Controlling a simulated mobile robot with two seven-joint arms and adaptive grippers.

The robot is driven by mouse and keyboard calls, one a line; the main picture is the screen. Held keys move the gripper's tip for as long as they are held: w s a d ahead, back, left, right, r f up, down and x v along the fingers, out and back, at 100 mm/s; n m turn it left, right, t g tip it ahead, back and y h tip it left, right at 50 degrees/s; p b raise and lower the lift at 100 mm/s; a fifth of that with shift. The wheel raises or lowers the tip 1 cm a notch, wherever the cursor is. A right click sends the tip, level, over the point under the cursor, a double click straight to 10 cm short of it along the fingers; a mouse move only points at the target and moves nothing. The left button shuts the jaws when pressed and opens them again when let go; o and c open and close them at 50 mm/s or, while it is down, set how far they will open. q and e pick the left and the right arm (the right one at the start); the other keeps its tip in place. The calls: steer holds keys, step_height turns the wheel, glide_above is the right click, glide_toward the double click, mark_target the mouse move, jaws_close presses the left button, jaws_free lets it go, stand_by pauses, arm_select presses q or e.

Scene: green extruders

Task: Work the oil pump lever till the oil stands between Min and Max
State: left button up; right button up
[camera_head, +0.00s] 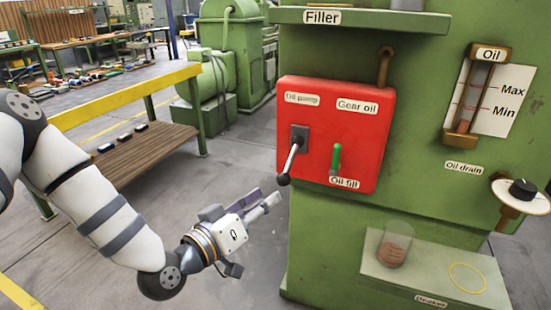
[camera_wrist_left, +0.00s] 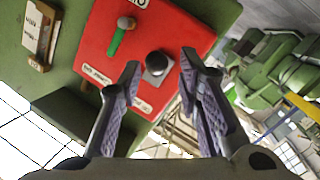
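The oil pump lever (camera_head: 291,161) is a metal rod with a black ball knob, slanting down from a dark plate on the red panel (camera_head: 365,120). My left gripper (camera_head: 270,203) is below and left of the knob, open and empty. In the left wrist view the knob (camera_wrist_left: 155,63) appears between the spread fingertips (camera_wrist_left: 160,70), apart from them. The right gripper is not in view.
A green-handled oil fill lever (camera_head: 335,160) sits right of the pump lever. A beaker (camera_head: 395,244) with brownish contents stands on the low shelf (camera_head: 420,277), and an oil drain knob (camera_head: 522,190) is at right. A wooden bench (camera_head: 145,160) stands behind my arm.

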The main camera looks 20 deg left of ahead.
mark_target(290, 161)
arm_select(q)
steer(key=r+b+x, duration=0.1)
steer(key=r+x, duration=0.1)
steer(key=x, duration=1)
steer(key=shift+w+a+r+t, duration=0.2)
steer(key=shift+w+a+t, duration=0.05)
steer(key=shift+w+t, duration=0.1)
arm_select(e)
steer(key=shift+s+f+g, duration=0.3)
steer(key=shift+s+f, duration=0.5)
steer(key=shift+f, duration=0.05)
arm_select(q)
steer(key=shift+c, duration=0.5)
jaws_close()
